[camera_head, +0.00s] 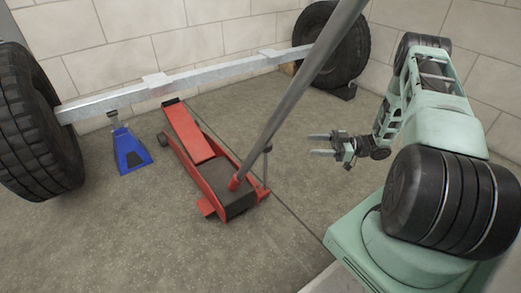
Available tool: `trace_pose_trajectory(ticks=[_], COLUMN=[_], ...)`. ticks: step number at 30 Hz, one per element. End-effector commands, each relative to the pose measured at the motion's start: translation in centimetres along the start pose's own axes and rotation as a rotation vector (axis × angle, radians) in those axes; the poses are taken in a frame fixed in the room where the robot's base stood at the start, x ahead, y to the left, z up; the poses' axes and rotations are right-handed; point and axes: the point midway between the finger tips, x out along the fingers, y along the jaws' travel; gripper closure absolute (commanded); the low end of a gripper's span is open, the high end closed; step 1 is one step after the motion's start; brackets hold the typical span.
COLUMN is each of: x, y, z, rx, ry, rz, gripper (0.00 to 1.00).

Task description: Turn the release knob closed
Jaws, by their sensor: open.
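A red floor jack (194,135) sits on the floor in the middle of the head view, with a long grey handle (300,87) slanting up to the right from its near end. A thin upright rod with a small dark knob-like top (267,149) stands at the jack's right side; it looks like the release knob, but its turned position is too small to tell. My gripper (313,144) is open and empty. It points left towards the knob, with a gap between them in the picture.
A metal axle beam (190,76) runs between a left tyre (35,130) and a right tyre (340,48). A blue stand (129,150) is under the beam. Pale block walls close the back and right. The floor (110,235) at the front left is clear.

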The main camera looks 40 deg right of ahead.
Motion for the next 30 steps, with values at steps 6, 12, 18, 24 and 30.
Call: trace_pose_trajectory(ticks=[6,12,18,24,30], x=[2.9,7.1,11.3,14.8,16.8], y=[-0.1,0.0,-0.1,0.0,0.0], z=[0.2,0.3,0.3,0.2,0.1], rx=[0.001,-0.001,0.000,-0.001,0.000], ry=[0.003,0.002,0.002,0.001,0.000], rz=[-0.004,-0.003,-0.003,-0.002,0.000], gripper=[0.40,0.40,0.40,0.40,0.40])
